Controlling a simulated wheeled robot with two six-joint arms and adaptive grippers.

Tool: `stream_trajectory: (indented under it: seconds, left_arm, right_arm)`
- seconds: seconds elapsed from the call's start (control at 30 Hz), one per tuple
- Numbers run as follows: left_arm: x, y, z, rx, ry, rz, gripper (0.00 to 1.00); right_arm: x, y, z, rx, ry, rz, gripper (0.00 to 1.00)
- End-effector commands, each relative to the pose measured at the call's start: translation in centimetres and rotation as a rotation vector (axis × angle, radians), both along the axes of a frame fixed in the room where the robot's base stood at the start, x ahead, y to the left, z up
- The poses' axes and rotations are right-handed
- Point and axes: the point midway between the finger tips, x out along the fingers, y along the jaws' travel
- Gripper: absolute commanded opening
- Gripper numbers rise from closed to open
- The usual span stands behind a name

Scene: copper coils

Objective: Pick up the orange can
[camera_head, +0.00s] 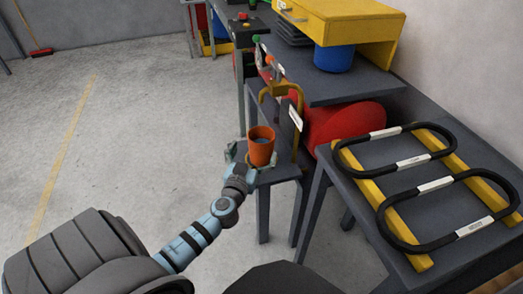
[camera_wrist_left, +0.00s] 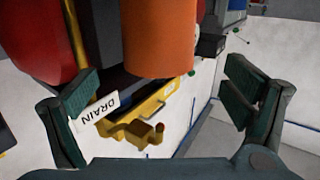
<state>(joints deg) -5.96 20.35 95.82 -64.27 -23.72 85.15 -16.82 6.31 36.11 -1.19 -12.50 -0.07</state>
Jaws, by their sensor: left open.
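The orange can (camera_head: 261,147) stands upright on the small dark stand (camera_head: 280,171) in the head view. Its open top shows something bluish inside. My left gripper (camera_head: 246,157) is at the can's near side, with its fingers reaching to either side of it. In the left wrist view the can (camera_wrist_left: 158,38) fills the upper middle, between the two open fingers of my left gripper (camera_wrist_left: 158,105). Gaps show between the can and both fingers. My right gripper is not in view.
A yellow bracket (camera_head: 283,89) and a white label (camera_head: 295,118) are close behind the can. A red rounded object (camera_head: 345,120) is to its right. A table with black loops on yellow bars (camera_head: 378,190) stands at the right. Open floor (camera_head: 150,130) lies left.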

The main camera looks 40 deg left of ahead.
Motion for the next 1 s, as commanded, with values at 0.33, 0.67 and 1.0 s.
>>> stream_trajectory:
  seconds: [0.33, 0.67, 1.0]
  left_arm:
    - [5.6, 2.0, -0.1, 0.0, 0.001, -0.001, 0.94]
    - [7.1, 2.7, -0.3, -0.001, 0.003, -0.002, 0.93]
    - [7.1, 2.6, -0.3, -0.002, 0.004, -0.002, 0.38]
  right_arm:
    - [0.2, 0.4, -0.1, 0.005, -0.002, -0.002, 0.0]
    - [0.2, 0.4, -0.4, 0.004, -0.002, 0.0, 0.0]
    - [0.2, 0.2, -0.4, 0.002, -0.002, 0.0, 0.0]
